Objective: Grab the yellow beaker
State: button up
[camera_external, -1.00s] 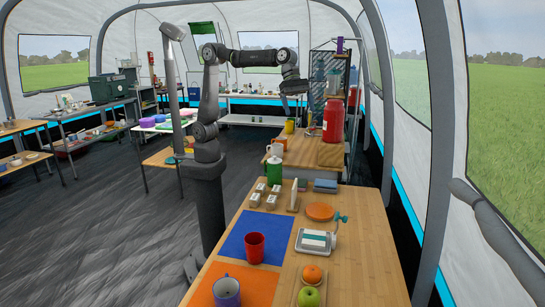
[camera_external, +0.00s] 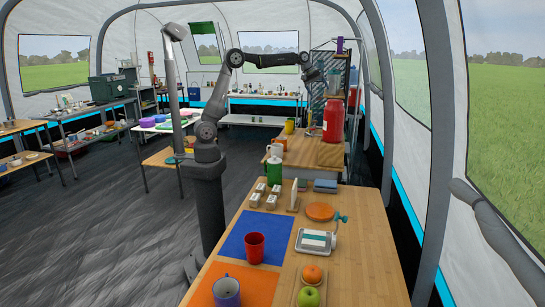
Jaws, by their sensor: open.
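A yellow beaker (camera_external: 289,126) stands on the far wooden counter, at its left back part, behind an orange and white mug-like vessel. My gripper (camera_external: 316,76) is raised well above the counter, up and to the right of the yellow beaker and apart from it. It is open and looks empty, though its fingers are small and dark against the rack behind.
A large red canister (camera_external: 333,121) stands on the far counter right of the beaker, before a dark rack (camera_external: 320,88). A green container (camera_external: 274,172) stands at the near table's back edge. A red cup (camera_external: 254,247) and purple mug (camera_external: 226,291) are nearer.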

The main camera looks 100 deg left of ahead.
jog(key=s+a+m+g+y, duration=0.2)
jog(key=s+a+m+y, duration=0.25)
jog(key=s+a, duration=2.65)
jog(key=m, duration=0.1)
send_over(289, 127)
jog(key=s, duration=0.3)
jog(key=shift+h, duration=0.45)
jog(key=f, duration=2.7)
jog(key=shift+w+a+f, duration=0.25)
jog(key=shift+f, duration=0.15)
jog(key=shift+x, duration=3.05)
jog(key=shift+a+r, duration=0.1)
jog(key=c, duration=1.3)
